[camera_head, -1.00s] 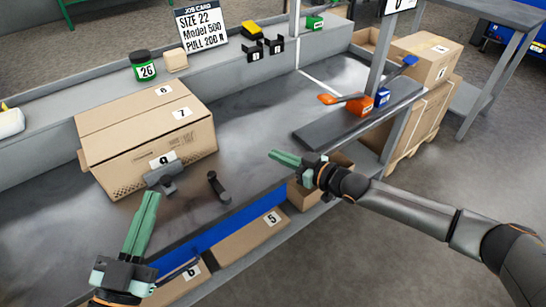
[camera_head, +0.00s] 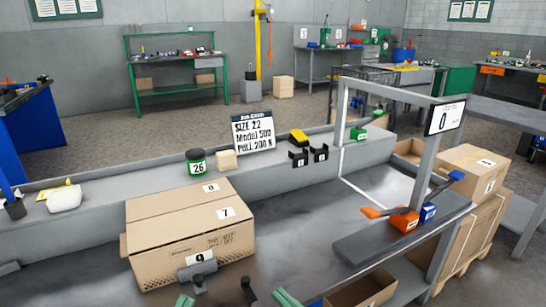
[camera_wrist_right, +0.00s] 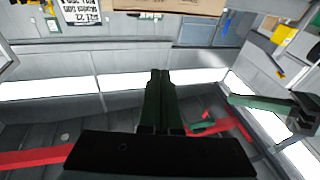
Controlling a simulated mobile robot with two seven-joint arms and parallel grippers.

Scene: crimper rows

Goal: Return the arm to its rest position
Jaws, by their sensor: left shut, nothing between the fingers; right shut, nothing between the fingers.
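In the head view the green tip of my left gripper (camera_head: 185,300) just shows at the bottom edge, in front of the large cardboard box (camera_head: 165,265). My right gripper's green tip (camera_head: 287,298) shows at the bottom edge, further right, near the bench's front. In the right wrist view my right gripper (camera_wrist_right: 159,75) has its two green fingers together, with nothing between them. A second green-fingered gripper, my left one (camera_wrist_right: 265,103), shows at the right of that view. Most of both arms is out of the head view.
The bench holds a dark green jar (camera_head: 196,161), a job card (camera_head: 253,130), black holders (camera_head: 298,157) and orange (camera_head: 405,219) and blue (camera_head: 428,212) blocks. A grey frame with a display (camera_head: 445,118) stands at the right. The grey bench surface (camera_head: 300,225) has clear room mid-bench.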

